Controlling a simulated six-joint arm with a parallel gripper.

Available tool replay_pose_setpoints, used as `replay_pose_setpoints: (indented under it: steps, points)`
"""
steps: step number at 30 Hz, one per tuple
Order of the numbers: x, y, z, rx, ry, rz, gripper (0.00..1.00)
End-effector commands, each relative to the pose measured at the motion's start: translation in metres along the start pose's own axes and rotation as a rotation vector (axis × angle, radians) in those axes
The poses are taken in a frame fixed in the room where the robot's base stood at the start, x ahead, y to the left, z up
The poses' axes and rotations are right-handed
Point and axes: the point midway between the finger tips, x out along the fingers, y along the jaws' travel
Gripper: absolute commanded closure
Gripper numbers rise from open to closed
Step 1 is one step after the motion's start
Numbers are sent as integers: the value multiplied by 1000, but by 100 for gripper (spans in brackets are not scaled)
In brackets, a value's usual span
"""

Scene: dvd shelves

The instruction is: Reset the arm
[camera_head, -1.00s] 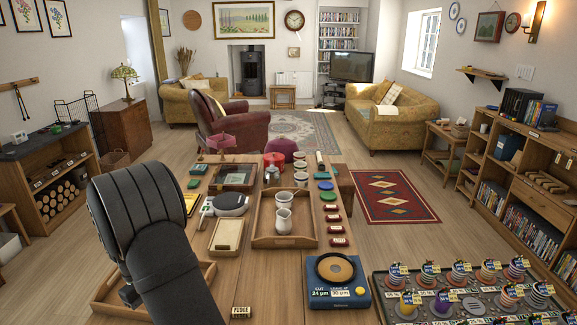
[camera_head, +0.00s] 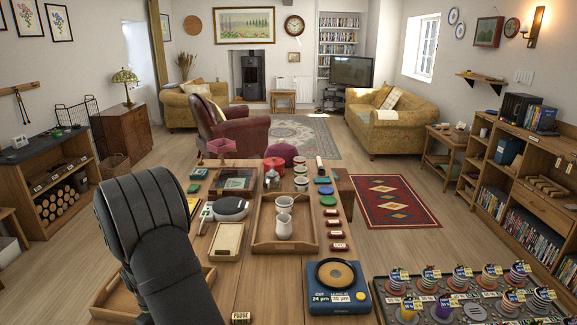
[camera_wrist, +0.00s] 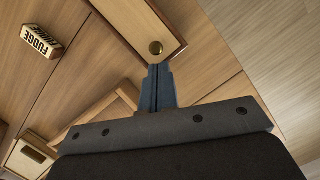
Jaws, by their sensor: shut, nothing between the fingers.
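My arm (camera_head: 155,240) rises in the left foreground of the head view, over the near left part of the wooden table. The gripper's fingers are hidden there. In the wrist view my gripper (camera_wrist: 157,78) has its two dark fingers together with nothing between them.
A block labelled FUDGE (camera_head: 241,318) sits at the table's near edge; it also shows in the wrist view (camera_wrist: 42,42).

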Motion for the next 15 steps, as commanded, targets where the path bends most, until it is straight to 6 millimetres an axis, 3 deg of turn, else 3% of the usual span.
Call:
replay_pose_setpoints:
  steps: [1, 11, 15]
  points:
    - [4, 0, 7, 1, -3, -1, 100]
    - [-24, -5, -45, -1, 2, 1, 100]
    - [-54, -4, -48, 0, 4, 1, 100]
